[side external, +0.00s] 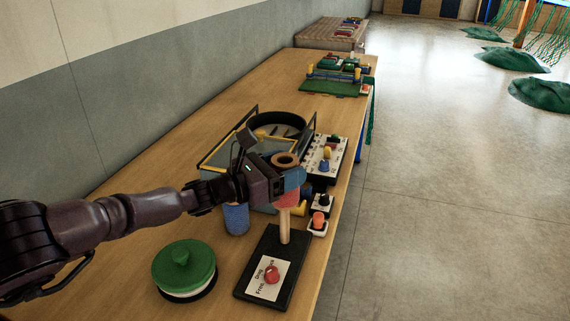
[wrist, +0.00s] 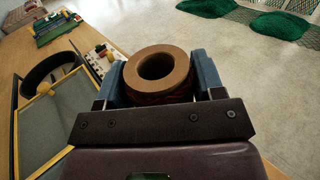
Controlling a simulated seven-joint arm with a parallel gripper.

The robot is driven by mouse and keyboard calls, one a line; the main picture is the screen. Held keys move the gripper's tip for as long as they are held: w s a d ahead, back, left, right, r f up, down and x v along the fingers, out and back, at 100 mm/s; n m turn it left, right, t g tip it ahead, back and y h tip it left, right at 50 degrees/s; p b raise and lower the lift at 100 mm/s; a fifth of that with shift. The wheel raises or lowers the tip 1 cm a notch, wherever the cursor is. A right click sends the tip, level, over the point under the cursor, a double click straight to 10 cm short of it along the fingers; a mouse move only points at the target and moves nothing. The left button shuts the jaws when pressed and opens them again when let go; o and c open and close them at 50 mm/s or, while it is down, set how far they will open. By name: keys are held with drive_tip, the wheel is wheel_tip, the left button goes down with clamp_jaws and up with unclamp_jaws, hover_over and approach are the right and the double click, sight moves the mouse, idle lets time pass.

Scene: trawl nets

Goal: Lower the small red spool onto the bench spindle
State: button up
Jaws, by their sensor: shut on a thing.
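The small red spool (side external: 287,200) has a tan flange ring on top and red winding below. My gripper (side external: 290,182) is shut on it with blue fingers, one on each side. In the wrist view the spool (wrist: 160,90) sits upright between the fingers, its hole facing up. The bench spindle is a pale wooden peg (side external: 284,228) standing on a black base (side external: 248,272). The spool is over the spindle, roughly in line with it. The peg's top is hidden by the spool and fingers, so I cannot tell whether it is inside the hole.
A blue cup (side external: 236,219), small switches (side external: 319,222) and a framed tray (side external: 228,155) are close by. The bench edge is to the right.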

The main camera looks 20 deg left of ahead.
sight(285, 211)
drive_tip(key=shift+f, duration=5.35)
drive_tip(key=o, duration=1.1)
drive_tip(key=shift+c, duration=0.2)
drive_tip(key=shift+v, duration=3.8)
